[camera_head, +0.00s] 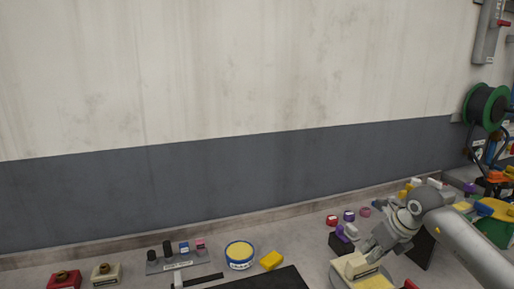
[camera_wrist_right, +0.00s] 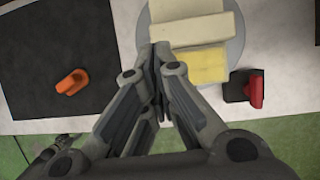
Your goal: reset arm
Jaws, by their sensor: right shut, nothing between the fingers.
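My right gripper (camera_wrist_right: 160,55) is shut and empty in the right wrist view. Its fingertips meet at the left edge of a round grey turntable (camera_wrist_right: 236,42). Cream blocks (camera_wrist_right: 205,30) and a yellow block (camera_wrist_right: 200,65) lie on the turntable beside the fingertips. In the head view my right arm comes in from the right, and the right gripper (camera_head: 370,250) is over the worktop near the cream block (camera_head: 354,266). Whether the fingers touch the block cannot be told. My left gripper is in neither view.
An orange item (camera_wrist_right: 72,82) lies on a black mat (camera_wrist_right: 30,50). A red-and-black item (camera_wrist_right: 254,90) sits right of the turntable. A wall closes the back.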

